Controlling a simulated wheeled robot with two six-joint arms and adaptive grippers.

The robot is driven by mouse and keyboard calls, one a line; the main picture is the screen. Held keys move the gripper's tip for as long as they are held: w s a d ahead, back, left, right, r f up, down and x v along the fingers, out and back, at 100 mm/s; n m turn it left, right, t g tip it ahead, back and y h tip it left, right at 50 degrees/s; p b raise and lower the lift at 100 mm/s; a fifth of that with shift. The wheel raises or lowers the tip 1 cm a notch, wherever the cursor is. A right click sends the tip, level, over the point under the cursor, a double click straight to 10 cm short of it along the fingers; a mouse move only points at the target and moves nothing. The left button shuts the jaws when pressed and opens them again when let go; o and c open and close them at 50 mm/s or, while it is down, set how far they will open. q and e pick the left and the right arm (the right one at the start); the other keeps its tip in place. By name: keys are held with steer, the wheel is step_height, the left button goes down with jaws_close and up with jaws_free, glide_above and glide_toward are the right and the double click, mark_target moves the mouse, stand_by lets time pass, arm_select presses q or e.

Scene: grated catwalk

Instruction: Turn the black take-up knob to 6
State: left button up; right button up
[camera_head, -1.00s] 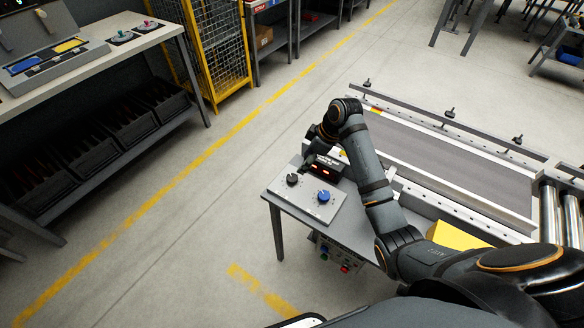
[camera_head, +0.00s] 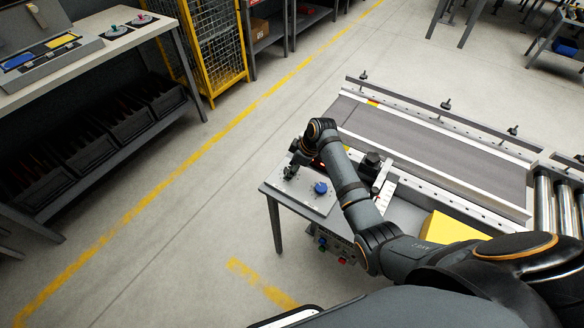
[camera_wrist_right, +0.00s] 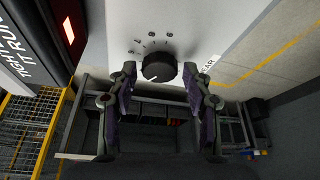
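The black take-up knob (camera_wrist_right: 159,67) shows in the right wrist view on a pale panel, with small dial marks around its upper and left sides. A small light mark shows on its lower edge; the dial numbers are too small to read. My right gripper (camera_wrist_right: 160,72) is open, one finger on each side of the knob, with gaps visible. In the head view my right gripper (camera_head: 291,170) is at the panel (camera_head: 309,201) and hides most of the black knob. My left gripper is not in view.
A blue knob (camera_head: 320,188) sits on the same panel, right of the gripper. A display box with a red readout (camera_wrist_right: 69,31) stands close at left in the wrist view. A conveyor (camera_head: 440,147) lies behind the panel table. Floor to the left is clear.

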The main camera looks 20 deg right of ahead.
steer(key=c, duration=0.7)
steer(key=shift+c, duration=0.5)
steer(key=shift+s+r+m+p, duration=0.1)
steer(key=shift+r+m+p, duration=0.1)
steer(key=shift+m+p, duration=0.5)
steer(key=m+p, duration=0.1)
steer(key=p, duration=0.1)
steer(key=m+t+h+p, duration=0.1)
steer(key=m+p, duration=0.1)
steer(key=p, duration=0.1)
steer(key=m+h+p, duration=0.1)
steer(key=m+p, duration=0.1)
steer(key=shift+s+a+p, duration=0.1)
steer(key=shift+a+p, duration=0.2)
steer(key=shift+p, duration=0.1)
steer(key=m+h+p, duration=0.1)
steer(key=m, duration=0.1)
steer(key=shift+m+t+p, duration=0.3)
steer(key=shift+m, duration=0.1)
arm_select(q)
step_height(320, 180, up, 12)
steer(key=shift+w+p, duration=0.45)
arm_select(e)
steer(key=shift+a+f+m+h, duration=0.1)
steer(key=shift+m+h, duration=0.15)
steer(key=shift+m, duration=0.35)
steer(key=shift+a+f+m+h, duration=0.1)
steer(key=shift+m+h, duration=0.15)
steer(key=shift+m, duration=0.35)
